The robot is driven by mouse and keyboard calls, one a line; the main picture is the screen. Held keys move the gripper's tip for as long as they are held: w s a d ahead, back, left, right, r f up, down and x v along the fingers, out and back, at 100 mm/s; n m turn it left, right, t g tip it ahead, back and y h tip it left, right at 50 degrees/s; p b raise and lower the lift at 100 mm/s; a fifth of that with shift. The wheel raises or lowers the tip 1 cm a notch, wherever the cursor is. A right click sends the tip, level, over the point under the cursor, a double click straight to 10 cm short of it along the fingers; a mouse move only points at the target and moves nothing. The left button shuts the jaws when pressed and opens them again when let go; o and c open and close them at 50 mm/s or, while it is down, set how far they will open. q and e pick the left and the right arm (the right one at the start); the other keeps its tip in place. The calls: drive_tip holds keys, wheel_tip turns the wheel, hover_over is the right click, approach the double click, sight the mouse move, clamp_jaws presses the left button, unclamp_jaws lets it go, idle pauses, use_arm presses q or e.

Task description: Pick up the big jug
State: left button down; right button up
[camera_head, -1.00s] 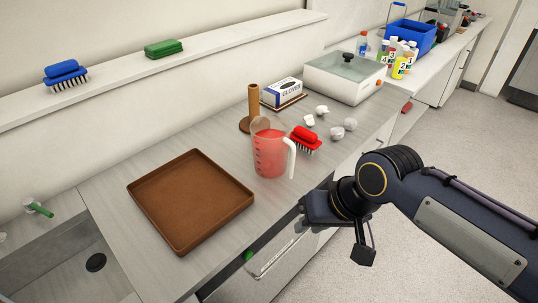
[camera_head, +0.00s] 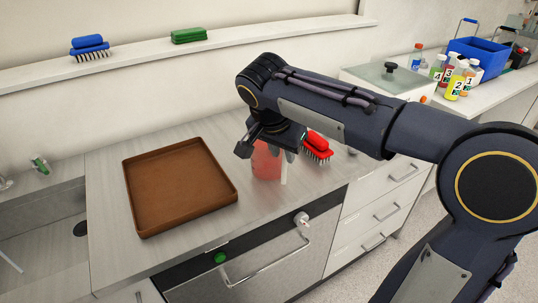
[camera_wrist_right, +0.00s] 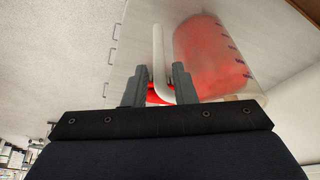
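The big jug (camera_head: 267,165) is clear with red liquid in it and stands on the counter to the right of the brown tray. My right gripper (camera_head: 280,137) is over the jug in the head view and hides its top and most of its handle. In the right wrist view the jug (camera_wrist_right: 208,58) lies to the right, and its pale handle (camera_wrist_right: 160,50) runs between the two fingers of my right gripper (camera_wrist_right: 160,84). My left gripper is not in view.
An empty brown tray (camera_head: 180,188) lies left of the jug. A red brush (camera_head: 317,147) sits close to the jug's right. Numbered bottles (camera_head: 457,83) stand far right.

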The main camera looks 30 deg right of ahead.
drive_tip(key=x, duration=0.3)
drive_tip(key=shift+w+d+f, duration=0.1)
drive_tip(key=shift+d+f, duration=0.15)
drive_tip(key=shift+f, duration=0.05)
clamp_jaws()
drive_tip(key=shift+r, duration=0.2)
